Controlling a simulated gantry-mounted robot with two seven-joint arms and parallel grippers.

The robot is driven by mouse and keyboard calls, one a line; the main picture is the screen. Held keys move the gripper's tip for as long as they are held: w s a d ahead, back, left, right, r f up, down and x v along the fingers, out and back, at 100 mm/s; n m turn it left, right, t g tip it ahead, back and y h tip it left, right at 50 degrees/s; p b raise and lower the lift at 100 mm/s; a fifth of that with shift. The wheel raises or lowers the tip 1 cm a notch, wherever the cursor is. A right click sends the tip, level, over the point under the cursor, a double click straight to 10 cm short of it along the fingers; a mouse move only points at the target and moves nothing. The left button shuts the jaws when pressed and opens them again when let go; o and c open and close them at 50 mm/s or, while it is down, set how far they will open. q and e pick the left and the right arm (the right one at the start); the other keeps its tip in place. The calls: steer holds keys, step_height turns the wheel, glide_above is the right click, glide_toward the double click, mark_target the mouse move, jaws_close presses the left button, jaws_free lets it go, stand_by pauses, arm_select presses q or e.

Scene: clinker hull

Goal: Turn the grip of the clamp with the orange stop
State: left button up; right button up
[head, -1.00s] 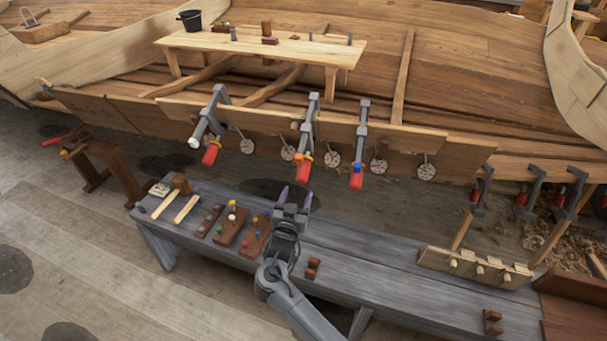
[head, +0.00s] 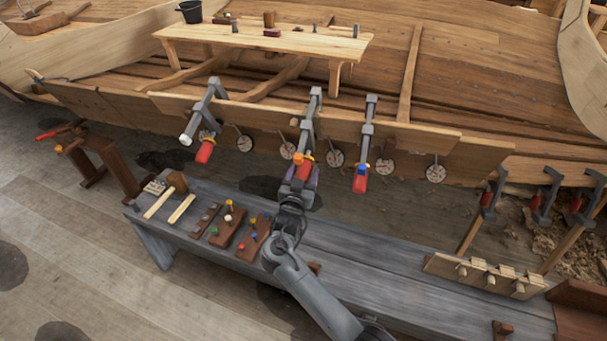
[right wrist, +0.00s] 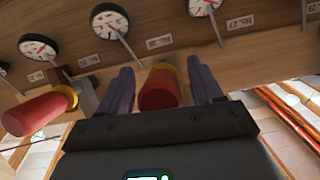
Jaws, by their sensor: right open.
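The clamp with the orange stop (head: 306,157) is the middle one of three on the plank edge. Its red grip (head: 304,171) hangs below the plank. My right gripper (head: 299,187) is open at this grip, and its fingers partly hide it. In the right wrist view the red grip (right wrist: 159,92) with its yellow collar stands between the two open fingers (right wrist: 162,88), with a visible gap at least on the right. Contact on the left cannot be told. My left gripper is not in view.
The neighbouring clamps have a white stop (head: 186,140) on the left and a blue stop (head: 361,164) on the right. Round dials (head: 335,158) hang along the plank (head: 400,140). The grey bench (head: 370,255) lies below, with pegged blocks and a mallet (head: 172,186).

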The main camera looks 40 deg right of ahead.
steer(key=shift+c, duration=1.3)
steer(key=c, duration=0.7)
steer(key=shift+m+t+y, duration=0.3)
steer(key=shift+m, duration=0.2)
steer(key=shift+m+t+y, duration=0.4)
steer(key=shift+m+t, duration=0.1)
steer(key=shift+m, duration=0.2)
steer(key=shift+w+a+m+t+y, duration=0.15)
steer(key=shift+m+t+y, duration=0.25)
steer(key=shift+m+t, duration=0.55)
steer(key=shift+r+m+t, duration=0.1)
steer(key=shift+m+t, duration=0.15)
steer(key=shift+m, duration=0.2)
